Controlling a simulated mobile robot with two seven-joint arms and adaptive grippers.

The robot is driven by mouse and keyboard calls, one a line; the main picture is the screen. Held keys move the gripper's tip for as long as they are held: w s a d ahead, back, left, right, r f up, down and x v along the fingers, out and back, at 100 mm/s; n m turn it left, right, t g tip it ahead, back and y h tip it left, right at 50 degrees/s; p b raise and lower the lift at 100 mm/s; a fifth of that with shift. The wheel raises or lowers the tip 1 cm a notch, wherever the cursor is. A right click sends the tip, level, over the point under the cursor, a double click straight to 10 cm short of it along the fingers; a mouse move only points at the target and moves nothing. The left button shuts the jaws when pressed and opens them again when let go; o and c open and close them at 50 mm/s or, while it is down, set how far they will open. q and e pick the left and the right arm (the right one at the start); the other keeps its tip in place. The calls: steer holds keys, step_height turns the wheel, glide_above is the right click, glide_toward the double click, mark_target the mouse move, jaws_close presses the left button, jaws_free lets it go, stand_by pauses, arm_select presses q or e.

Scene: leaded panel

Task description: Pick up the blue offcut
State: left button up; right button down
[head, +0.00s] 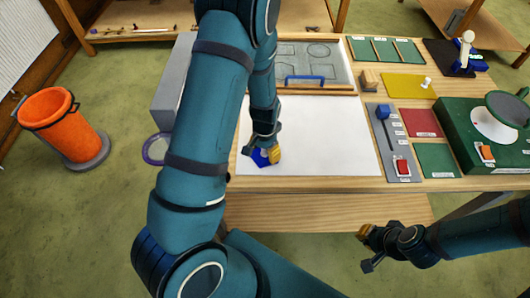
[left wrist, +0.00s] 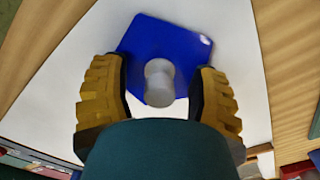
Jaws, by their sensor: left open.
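The blue offcut (head: 259,158) is a flat, angular blue piece lying on the white sheet (head: 325,140). In the left wrist view the blue offcut (left wrist: 160,40) has a pale round knob (left wrist: 159,82) standing up from it. My left gripper (head: 266,154) is over the offcut, partly hiding it in the head view. Its yellow-padded fingers stand apart on either side of the knob in the left wrist view, with gaps on both sides. My right gripper (head: 367,245) is low at the right, off the table's front edge, away from the offcut; its opening is unclear.
A drawing board with a blue bar (head: 305,78) lies behind the sheet. To the right are a grey switch panel (head: 388,155), red and green squares, and a green machine (head: 465,120). An orange bin (head: 55,120) stands on the floor at left. The sheet's right part is clear.

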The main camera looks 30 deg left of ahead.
arm_select(q)
jaws_close()
